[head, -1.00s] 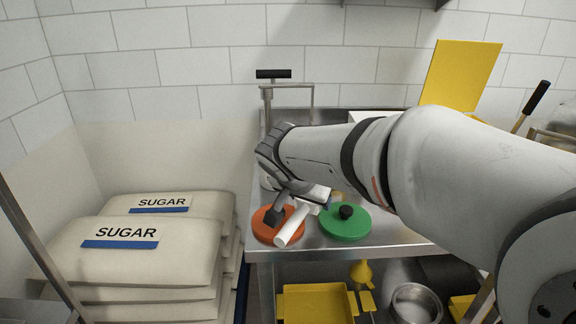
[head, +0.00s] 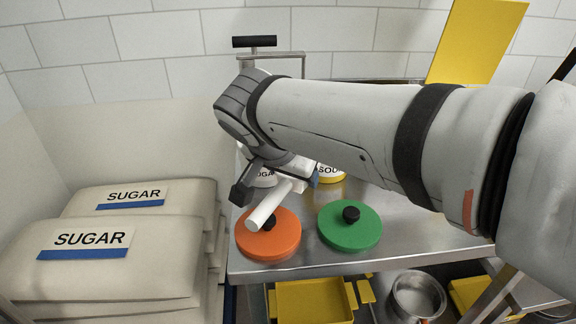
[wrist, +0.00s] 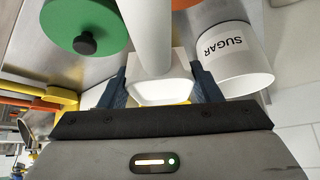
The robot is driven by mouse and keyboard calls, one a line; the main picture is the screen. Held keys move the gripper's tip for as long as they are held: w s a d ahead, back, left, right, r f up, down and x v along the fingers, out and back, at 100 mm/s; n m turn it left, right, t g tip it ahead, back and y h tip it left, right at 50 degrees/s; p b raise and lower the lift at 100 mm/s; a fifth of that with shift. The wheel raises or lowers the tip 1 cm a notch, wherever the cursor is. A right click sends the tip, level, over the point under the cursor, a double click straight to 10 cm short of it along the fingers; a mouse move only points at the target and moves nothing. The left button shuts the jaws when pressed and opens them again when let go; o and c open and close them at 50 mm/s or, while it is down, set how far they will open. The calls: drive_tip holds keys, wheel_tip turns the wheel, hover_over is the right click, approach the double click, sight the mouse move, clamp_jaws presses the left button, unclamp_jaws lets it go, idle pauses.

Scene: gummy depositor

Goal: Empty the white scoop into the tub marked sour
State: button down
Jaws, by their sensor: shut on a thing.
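My gripper (head: 277,186) is shut on the white scoop (head: 268,207), whose handle points down-left over the orange lid in the head view. In the wrist view the scoop (wrist: 163,90) sits between the two fingers, and its contents cannot be made out. A tub whose partly hidden label reads "SOU" (head: 330,170) stands behind the gripper, to its right, with yellow at its label. A white tub marked sugar (wrist: 235,60) is beside the fingers in the wrist view. My arm hides much of both tubs in the head view.
An orange lid (head: 268,238) and a green lid (head: 349,227) with black knobs lie on the steel table (head: 410,232). Sugar sacks (head: 110,270) are stacked at left. A press-like handle (head: 254,42) stands behind. Yellow trays (head: 313,300) and a metal pot (head: 417,296) are below.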

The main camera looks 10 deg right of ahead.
drive_tip(key=shift+w+d+r+g+y+p, duration=0.4)
drive_tip(key=shift+w+d+r+g+p, duration=0.25)
drive_tip(key=shift+p, duration=1.85)
drive_tip(key=shift+w+a+r, duration=0.1)
drive_tip(key=shift+w+r, duration=0.05)
drive_tip(key=shift+w, duration=0.05)
drive_tip(key=shift+w+r+g+p, duration=0.25)
drive_tip(key=shift+r+g+p, duration=0.15)
drive_tip(key=shift+p, duration=0.65)
drive_tip(key=shift+f, duration=0.2)
drive_tip(key=shift+w+d+r+p, duration=0.1)
drive_tip(key=shift+d+r+p, duration=0.15)
drive_tip(key=shift+r+p, duration=0.2)
drive_tip(key=shift+w+d+r+g+y+p, duration=0.2)
drive_tip(key=shift+w+r+g+y+p, duration=0.2)
drive_tip(key=shift+p, duration=0.65)
drive_tip(key=shift+w+d+r+g+y+p, duration=0.25)
drive_tip(key=shift+r+p, duration=0.25)
drive_tip(key=shift+p, duration=0.5)
